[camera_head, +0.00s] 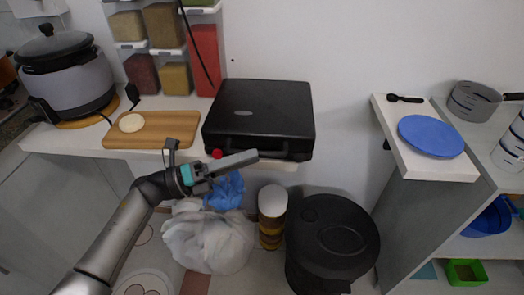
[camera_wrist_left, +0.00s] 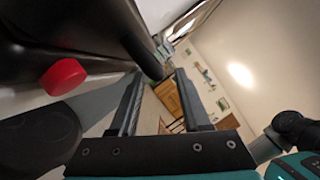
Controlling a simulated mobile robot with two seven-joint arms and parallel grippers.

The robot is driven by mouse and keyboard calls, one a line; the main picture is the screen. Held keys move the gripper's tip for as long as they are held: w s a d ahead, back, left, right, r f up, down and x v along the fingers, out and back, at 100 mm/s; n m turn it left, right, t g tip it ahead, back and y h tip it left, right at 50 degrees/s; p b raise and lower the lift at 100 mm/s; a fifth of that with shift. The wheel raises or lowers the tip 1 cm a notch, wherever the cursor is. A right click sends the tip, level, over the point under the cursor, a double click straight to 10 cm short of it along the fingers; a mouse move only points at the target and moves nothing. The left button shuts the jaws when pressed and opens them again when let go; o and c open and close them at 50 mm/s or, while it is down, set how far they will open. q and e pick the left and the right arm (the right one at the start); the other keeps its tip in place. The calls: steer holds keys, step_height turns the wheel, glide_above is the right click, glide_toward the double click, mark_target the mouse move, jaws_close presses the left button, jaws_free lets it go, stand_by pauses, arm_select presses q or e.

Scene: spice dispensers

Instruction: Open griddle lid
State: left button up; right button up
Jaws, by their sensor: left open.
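The black griddle (camera_head: 258,108) sits on the white counter with its lid shut. Its handle (camera_head: 270,152) runs along the front edge. A red knob (camera_head: 217,154) is at the front left of the griddle; the knob also shows in the left wrist view (camera_wrist_left: 63,76). My left gripper (camera_head: 250,157) is just in front of the griddle, close to the handle. In the left wrist view the two fingers are apart, and a dark bar (camera_wrist_left: 142,55), which looks like the handle, lies just beyond the fingertips. I cannot tell if they touch. My right gripper is out of view.
A wooden board (camera_head: 170,128) and a cooker (camera_head: 65,80) stand left of the griddle. Spice dispensers (camera_head: 165,50) hang behind. Below are a white bag (camera_head: 208,243) and a black bin (camera_head: 333,235). A shelf with a blue plate (camera_head: 430,136) is at right.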

mark_target(262, 151)
arm_select(q)
steer(key=shift+x, duration=1.85)
jaws_close()
